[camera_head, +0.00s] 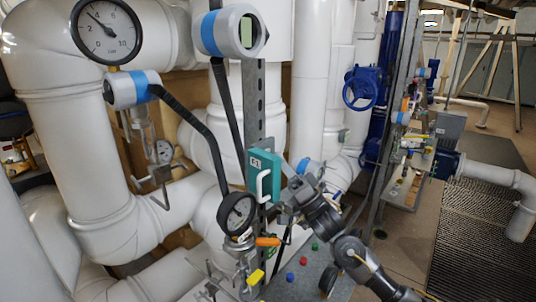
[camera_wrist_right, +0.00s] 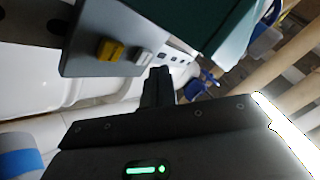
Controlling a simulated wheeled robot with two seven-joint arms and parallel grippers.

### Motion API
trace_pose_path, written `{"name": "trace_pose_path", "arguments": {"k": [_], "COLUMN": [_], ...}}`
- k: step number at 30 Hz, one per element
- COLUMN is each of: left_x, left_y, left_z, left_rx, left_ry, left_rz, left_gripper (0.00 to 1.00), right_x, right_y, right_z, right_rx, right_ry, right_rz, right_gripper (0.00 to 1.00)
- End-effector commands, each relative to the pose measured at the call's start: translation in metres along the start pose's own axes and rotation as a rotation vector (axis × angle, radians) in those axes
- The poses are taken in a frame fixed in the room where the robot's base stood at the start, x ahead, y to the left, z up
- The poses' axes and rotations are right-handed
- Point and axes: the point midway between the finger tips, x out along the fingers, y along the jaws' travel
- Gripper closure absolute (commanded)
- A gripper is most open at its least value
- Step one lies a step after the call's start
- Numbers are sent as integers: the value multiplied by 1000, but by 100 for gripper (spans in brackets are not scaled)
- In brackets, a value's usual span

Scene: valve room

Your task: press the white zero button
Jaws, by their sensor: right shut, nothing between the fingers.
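In the head view my right gripper (camera_head: 287,198) is beside the teal box (camera_head: 264,172) with a white handle. I cannot make out the two buttons there. My left gripper is not in view.
A pressure gauge (camera_head: 238,213) and an orange lever (camera_head: 267,241) are close to my right gripper. Large white pipes (camera_head: 75,150) fill the left. A grey panel (camera_head: 300,277) with coloured knobs is below. Open floor (camera_head: 405,240) lies to the right.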

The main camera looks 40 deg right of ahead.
Motion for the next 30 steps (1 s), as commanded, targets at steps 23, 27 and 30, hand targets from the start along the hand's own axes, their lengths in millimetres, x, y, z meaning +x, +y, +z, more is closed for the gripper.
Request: {"name": "trace_pose_path", "arguments": {"k": [23, 27, 30], "left_x": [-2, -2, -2], "left_y": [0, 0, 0], "left_z": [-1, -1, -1], "left_rx": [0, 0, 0], "left_ry": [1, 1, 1], "left_rz": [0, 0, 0], "left_gripper": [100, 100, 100], "right_x": [6, 6, 6], "right_y": [3, 4, 4], "right_z": [3, 4, 4], "right_rx": [0, 0, 0], "right_ry": [1, 0, 0], "right_rz": [0, 0, 0], "right_gripper": [100, 100, 100]}}
